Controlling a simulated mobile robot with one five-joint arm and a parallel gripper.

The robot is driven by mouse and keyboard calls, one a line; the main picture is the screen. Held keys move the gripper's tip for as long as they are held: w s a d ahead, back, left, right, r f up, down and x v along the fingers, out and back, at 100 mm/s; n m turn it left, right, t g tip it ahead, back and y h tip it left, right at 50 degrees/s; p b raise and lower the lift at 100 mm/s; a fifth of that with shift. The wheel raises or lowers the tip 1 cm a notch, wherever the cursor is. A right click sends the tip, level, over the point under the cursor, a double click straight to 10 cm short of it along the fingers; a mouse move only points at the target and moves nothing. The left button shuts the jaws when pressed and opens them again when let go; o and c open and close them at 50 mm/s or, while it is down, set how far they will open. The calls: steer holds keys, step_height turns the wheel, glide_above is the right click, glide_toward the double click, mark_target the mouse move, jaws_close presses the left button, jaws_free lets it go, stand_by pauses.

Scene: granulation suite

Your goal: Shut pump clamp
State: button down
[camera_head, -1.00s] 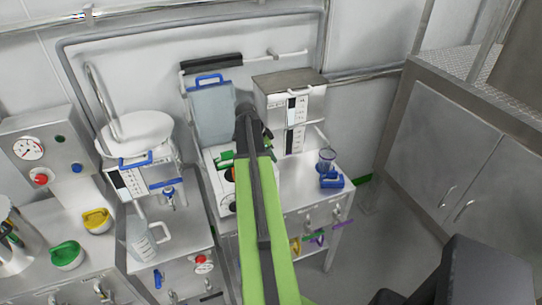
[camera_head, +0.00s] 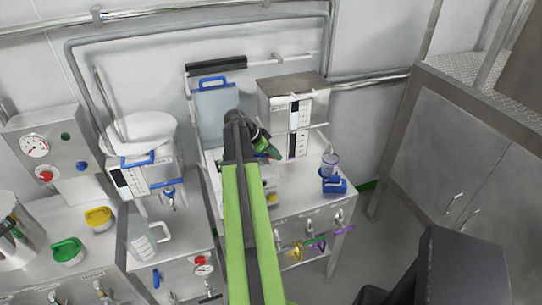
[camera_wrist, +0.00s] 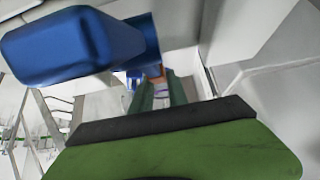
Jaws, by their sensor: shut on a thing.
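My gripper (camera_head: 268,149) is at the end of the green and black arm, over the middle bench, and points down to the right. In the wrist view its two green fingers (camera_wrist: 158,94) are shut on a small part, which I take to be the pump clamp; it is mostly hidden. A brownish spot and a small blue piece show at the fingertips. A large blue rounded block on a short blue cylinder (camera_wrist: 70,45) is close to the wrist camera at upper left; I cannot tell what it is. The pump body (camera_head: 264,192) is white and partly hidden behind my arm.
A steel unit with a white panel (camera_head: 292,100) stands behind the gripper. A clear cup (camera_head: 330,163) on a blue base (camera_head: 335,186) stands to the right. A blue-framed panel (camera_head: 214,110) is on the left. Steel cabinets (camera_head: 450,150) bound the right side.

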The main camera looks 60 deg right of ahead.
steer(key=shift+w+a, duration=0.15)
steer(key=shift+w, duration=0.05)
steer(key=c, duration=1.3)
jaws_free()
steer(key=shift+a, duration=0.1)
steer(key=shift+s+d, duration=0.2)
steer(key=p+v, duration=1.3)
steer(key=v, duration=0.4)
steer(key=shift+a+r+p, duration=0.15)
steer(key=shift+r+p, duration=0.05)
steer(key=shift+p, duration=0.2)
